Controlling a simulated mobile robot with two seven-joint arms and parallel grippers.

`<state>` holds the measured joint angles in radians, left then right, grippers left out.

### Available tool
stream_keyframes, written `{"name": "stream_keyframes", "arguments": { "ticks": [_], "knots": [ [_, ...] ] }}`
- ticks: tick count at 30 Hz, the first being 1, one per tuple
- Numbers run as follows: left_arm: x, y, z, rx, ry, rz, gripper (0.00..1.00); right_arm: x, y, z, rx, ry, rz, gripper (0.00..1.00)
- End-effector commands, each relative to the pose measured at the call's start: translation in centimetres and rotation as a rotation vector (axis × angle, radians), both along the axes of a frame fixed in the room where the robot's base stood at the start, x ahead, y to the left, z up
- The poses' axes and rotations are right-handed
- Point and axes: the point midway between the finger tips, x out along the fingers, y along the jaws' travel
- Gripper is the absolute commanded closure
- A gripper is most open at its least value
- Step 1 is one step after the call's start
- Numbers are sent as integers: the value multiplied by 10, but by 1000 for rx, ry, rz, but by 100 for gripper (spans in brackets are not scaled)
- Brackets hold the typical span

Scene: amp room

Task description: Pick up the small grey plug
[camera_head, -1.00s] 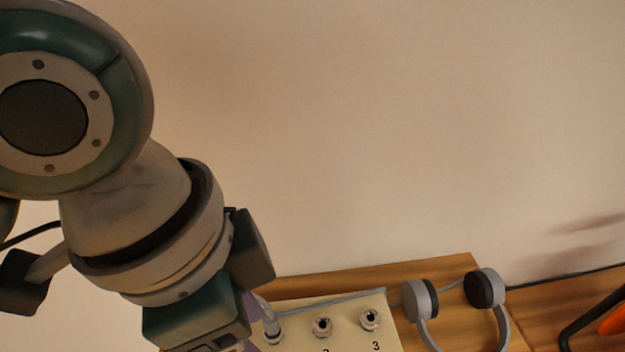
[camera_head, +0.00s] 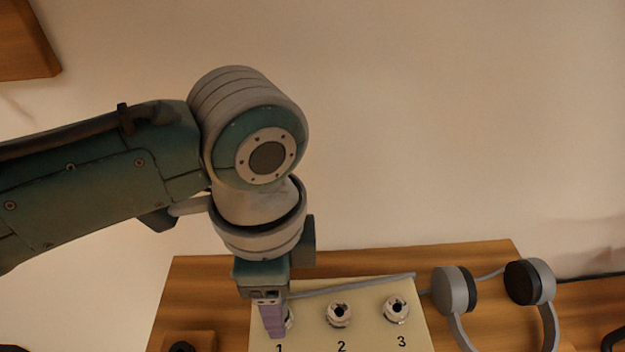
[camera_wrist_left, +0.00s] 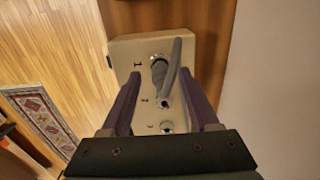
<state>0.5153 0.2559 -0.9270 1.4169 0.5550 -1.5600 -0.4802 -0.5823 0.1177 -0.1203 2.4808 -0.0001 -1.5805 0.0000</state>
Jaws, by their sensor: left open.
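The small grey plug (camera_wrist_left: 159,73) sits in the socket marked 1 of a cream panel (camera_wrist_left: 121,48), with its grey cable (camera_wrist_left: 174,62) running off it. In the head view the plug is mostly hidden behind my left gripper (camera_head: 274,322). The panel (camera_head: 370,295) also shows there, with sockets 1, 2 and 3 in a row. In the left wrist view my left gripper (camera_wrist_left: 160,78) is open, its purple fingers on either side of the plug's line, with gaps between them and the plug. My right gripper is not in view.
Grey headphones (camera_head: 455,292) lie right of the panel, and the cable (camera_head: 350,285) runs along the panel's back towards them. The panel stands on a wooden surface (camera_head: 205,285) against a plain wall. Sockets 2 (camera_head: 339,314) and 3 (camera_head: 396,309) look empty.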

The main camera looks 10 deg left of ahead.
Motion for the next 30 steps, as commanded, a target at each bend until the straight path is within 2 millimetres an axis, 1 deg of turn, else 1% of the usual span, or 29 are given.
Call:
{"name": "stream_keyframes", "arguments": {
  "ticks": [1,4,11,14,27,28,30],
  "knots": [
    [-1,1,-8,2,3,2,39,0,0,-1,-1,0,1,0],
    [0,1,-16,2,1,2,39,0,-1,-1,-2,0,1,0],
    [0,1,-18,1,-2,1,39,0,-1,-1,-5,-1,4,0],
    [0,1,-18,1,-2,2,48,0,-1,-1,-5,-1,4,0],
    [0,1,-17,2,-2,2,97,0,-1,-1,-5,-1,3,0],
    [0,1,-17,2,-2,2,100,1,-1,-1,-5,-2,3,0],
    [0,1,-17,1,-2,2,100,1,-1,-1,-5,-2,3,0]
  ]
}}
